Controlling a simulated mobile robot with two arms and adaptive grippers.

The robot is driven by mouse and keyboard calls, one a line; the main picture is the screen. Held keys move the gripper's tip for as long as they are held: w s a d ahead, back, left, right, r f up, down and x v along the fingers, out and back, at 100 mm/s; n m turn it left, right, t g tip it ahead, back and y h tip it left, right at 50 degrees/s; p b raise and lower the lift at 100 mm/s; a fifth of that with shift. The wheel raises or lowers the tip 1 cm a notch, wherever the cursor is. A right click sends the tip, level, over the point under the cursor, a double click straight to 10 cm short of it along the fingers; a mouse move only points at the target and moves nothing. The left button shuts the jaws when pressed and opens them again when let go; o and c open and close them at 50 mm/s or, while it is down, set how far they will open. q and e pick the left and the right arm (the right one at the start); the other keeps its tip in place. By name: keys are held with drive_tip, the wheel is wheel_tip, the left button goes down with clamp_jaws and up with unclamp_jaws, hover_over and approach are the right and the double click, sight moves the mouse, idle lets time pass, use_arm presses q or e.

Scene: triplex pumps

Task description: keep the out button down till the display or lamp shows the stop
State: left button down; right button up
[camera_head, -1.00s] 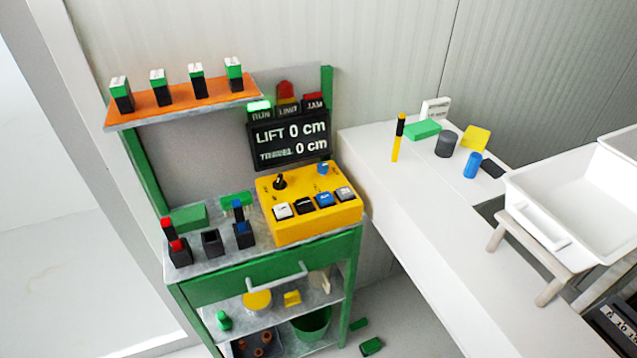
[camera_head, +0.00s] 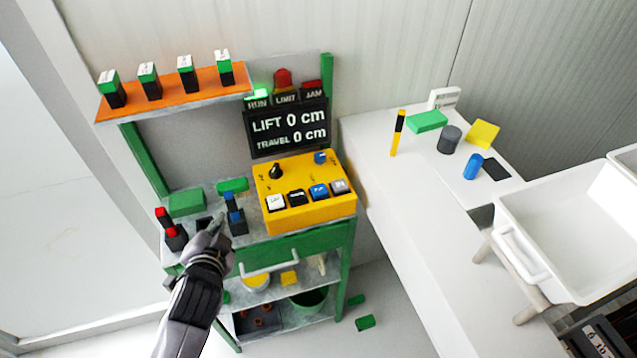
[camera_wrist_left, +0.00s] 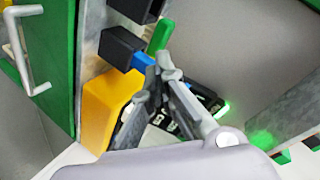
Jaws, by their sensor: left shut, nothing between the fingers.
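The yellow control box (camera_head: 325,212) stands on the green cart's top, with white (camera_head: 276,202), black (camera_head: 297,197), blue (camera_head: 319,191) and grey (camera_head: 340,187) buttons along its front. I cannot read which is out. The display (camera_head: 287,129) reads LIFT 0 cm and TRAVEL 0 cm. Above it the RUN lamp (camera_head: 259,100) glows green; the LIMIT lamp (camera_head: 285,98) and JAM lamp (camera_head: 313,93) look unlit. My left gripper (camera_head: 216,224) is shut and empty, left of the box, near a black holder with a blue top (camera_head: 235,215). The left wrist view shows its fingers (camera_wrist_left: 160,70) and the yellow box (camera_wrist_left: 103,112).
Red-topped black holders (camera_head: 172,232) stand at the cart top's left. An orange shelf (camera_head: 185,93) with several green-and-black blocks hangs above. A drawer handle (camera_head: 270,264) sticks out in front. A white table (camera_head: 410,205) with small items lies right.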

use_arm(q)
drive_tip(key=w+d+r+m+t+h, duration=0.25)
drive_tip(key=w+r+m+t, duration=0.2)
drive_tip(key=r, duration=0.35)
drive_tip(key=w+d+r+m+t+h, duration=0.1)
drive_tip(key=w+d+r+m+t, duration=0.3)
drive_tip(key=r, duration=0.4)
drive_tip(key=d+r+m+g+h, duration=0.2)
drive_tip(key=d+r+m+h, duration=0.2)
drive_tip(key=d+m+h, duration=0.45)
drive_tip(key=d+r+m+g+h, duration=0.2)
drive_tip(key=d+r+m+h, duration=0.25)
drive_tip(key=m, duration=0.65)
drive_tip(key=d+f+m+g+h, duration=0.2)
drive_tip(key=d+f+m+g, duration=0.5)
drive_tip(key=m+g, duration=0.65)
drive_tip(key=w+a+f+m+y, duration=0.3)
drive_tip(key=a+f+m+y, duration=0.2)
drive_tip(key=m+y, duration=0.3)
drive_tip(key=shift+w+f+m+p, duration=0.25)
drive_tip(key=shift+f+m+p, duration=0.1)
drive_tip(key=shift+f, duration=0.55)
use_arm(e)
drive_tip(key=shift+a+r, duration=0.15)
drive_tip(key=shift+r, duration=0.2)
